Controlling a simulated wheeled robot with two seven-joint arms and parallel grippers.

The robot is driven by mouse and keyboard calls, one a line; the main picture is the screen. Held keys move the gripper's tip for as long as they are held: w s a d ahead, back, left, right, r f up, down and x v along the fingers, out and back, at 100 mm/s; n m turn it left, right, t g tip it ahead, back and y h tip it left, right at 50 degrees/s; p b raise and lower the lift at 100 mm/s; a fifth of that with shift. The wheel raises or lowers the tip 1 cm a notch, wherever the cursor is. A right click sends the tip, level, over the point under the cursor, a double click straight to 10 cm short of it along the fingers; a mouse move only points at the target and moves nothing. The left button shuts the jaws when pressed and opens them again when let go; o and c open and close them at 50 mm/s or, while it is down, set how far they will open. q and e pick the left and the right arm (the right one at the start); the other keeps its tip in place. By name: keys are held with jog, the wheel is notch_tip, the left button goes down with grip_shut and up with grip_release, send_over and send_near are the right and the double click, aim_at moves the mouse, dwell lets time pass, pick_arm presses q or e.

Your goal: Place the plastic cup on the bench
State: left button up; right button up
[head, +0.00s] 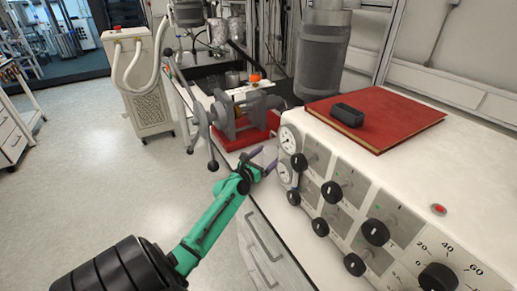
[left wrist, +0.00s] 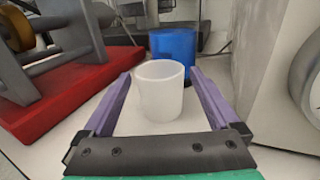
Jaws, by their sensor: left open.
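The white, translucent plastic cup (left wrist: 160,92) stands upright on the white bench top (left wrist: 128,122) in the left wrist view. My left gripper (head: 262,160) is open, its two purple fingers (left wrist: 160,78) on either side of the cup. A gap shows between the cup and each finger, so I see no grip on it. My right gripper is not in view.
A blue container (left wrist: 170,48) stands close behind the cup. A red-based machine (head: 235,122) with a handwheel is to the left. A white control panel with gauges and black knobs (head: 375,232) stands to the right, a red book (head: 400,115) on top.

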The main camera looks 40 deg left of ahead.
pick_arm(q)
jog(key=s, duration=0.3)
jog(key=s+b, duration=0.1)
jog(key=s, duration=0.3)
jog(key=s+d, duration=0.1)
jog(key=s, duration=0.2)
jog(key=shift+s, duration=0.15)
jog(key=shift+s+d, duration=0.1)
jog(key=shift+s, duration=0.2)
jog(key=shift+r, duration=0.1)
